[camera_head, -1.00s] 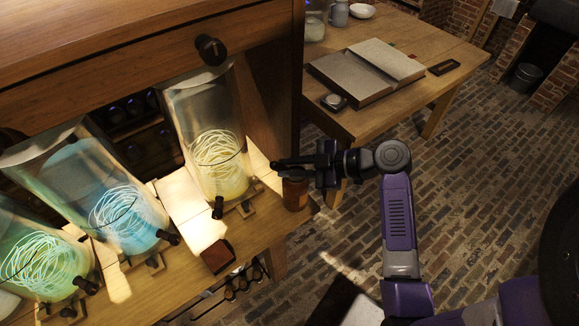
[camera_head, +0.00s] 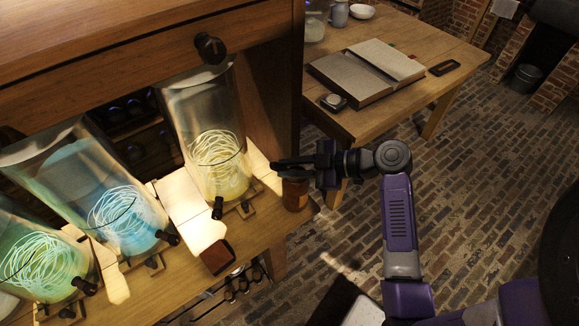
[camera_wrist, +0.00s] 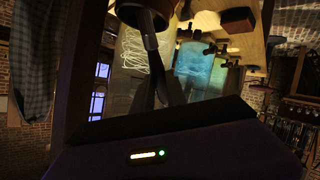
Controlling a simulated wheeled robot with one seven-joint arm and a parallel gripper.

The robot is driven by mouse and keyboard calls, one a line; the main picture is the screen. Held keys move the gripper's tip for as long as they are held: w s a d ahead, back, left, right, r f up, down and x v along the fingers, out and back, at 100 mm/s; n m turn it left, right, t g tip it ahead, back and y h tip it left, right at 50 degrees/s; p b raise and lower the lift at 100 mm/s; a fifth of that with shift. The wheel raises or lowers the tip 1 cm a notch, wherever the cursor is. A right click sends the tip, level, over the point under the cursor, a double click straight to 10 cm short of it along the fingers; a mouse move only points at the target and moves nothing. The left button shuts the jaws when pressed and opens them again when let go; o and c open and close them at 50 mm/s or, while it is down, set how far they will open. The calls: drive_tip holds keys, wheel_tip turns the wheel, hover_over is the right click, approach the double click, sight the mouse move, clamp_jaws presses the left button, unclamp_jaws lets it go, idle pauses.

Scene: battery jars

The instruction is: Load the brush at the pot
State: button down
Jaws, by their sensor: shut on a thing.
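The pot (camera_head: 295,193) is a small amber-brown jar on the right end of the wooden shelf. My gripper (camera_head: 279,165) is directly over the pot and covers its top in the head view. Whether the brush tip is inside the pot cannot be told. In the wrist view my gripper's dark fingers (camera_wrist: 163,88) point up the picture towards a round grey-rimmed thing at the top edge, which may be the pot.
A tall glass jar with glowing yellow coils (camera_head: 219,165) stands just left of the pot. A blue jar (camera_head: 125,215) and a green jar (camera_head: 42,265) stand farther left. A dark red block (camera_head: 217,257) lies at the shelf's front. A table with an open book (camera_head: 365,75) stands behind.

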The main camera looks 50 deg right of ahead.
drive_tip(key=shift+f, duration=0.1)
wheel_tip(320, 180, up, 7)
drive_tip(key=p, duration=0.4)
idle(0.7)
idle(0.6)
